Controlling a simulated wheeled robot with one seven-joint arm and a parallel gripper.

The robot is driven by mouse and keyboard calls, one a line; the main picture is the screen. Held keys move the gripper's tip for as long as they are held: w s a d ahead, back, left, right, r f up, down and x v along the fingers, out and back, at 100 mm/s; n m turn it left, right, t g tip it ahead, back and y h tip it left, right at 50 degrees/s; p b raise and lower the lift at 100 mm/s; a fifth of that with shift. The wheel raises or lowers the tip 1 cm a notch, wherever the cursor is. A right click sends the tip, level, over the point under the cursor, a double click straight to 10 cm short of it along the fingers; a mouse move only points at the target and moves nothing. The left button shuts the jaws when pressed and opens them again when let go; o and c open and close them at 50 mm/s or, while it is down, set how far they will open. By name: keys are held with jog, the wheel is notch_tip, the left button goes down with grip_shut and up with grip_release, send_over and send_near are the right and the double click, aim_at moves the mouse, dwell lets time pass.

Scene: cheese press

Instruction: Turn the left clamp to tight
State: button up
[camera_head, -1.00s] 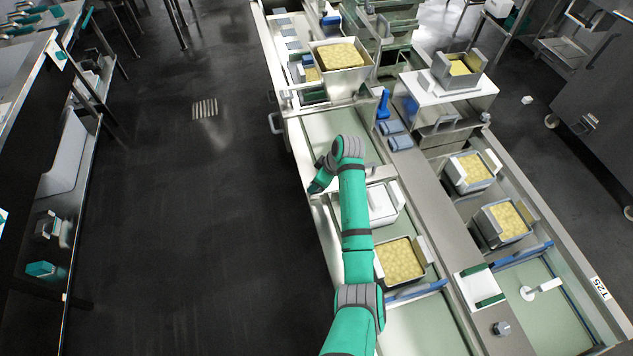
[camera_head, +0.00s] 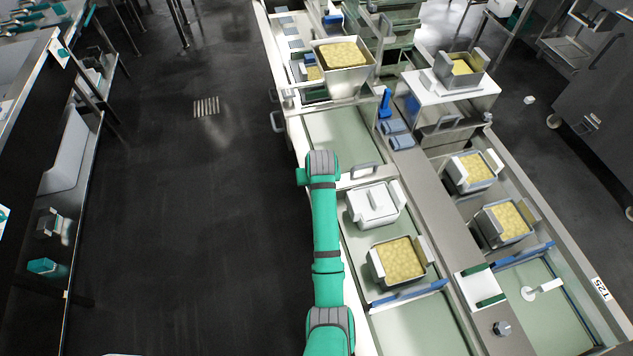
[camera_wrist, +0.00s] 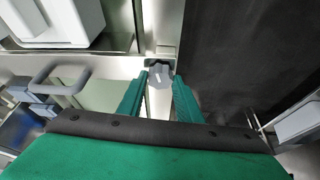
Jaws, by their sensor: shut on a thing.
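The clamp (camera_wrist: 161,76) is a small grey knob with a pale mark on top, on the steel rim of the bench in the wrist view. I take it as the left clamp. My gripper (camera_wrist: 159,84) has its two green fingers on either side of the knob and is shut on it. How far the knob is turned cannot be told. In the head view my green arm reaches along the left rim of the bench and hides the gripper and this clamp.
A white lidded mould (camera_head: 372,205) stands right of my arm, with a curd-filled mould (camera_head: 399,261) nearer. A grey loop handle (camera_wrist: 62,77) stands close to the gripper's left. Dark open floor (camera_head: 205,220) lies left of the bench. Another knob (camera_head: 502,328) sits at lower right.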

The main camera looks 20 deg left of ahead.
jog(key=shift+m+h, duration=0.4)
jog(key=shift+m, duration=0.8)
jog(key=o, duration=1)
jog(key=shift+o, duration=0.2)
jog(key=shift+r, duration=0.1)
jog(key=a+v, duration=0.1)
jog(key=v, duration=0.9)
jog(key=shift+s+d+r, duration=0.25)
jog(key=shift+s+d, duration=0.1)
jog(key=shift+d, duration=0.1)
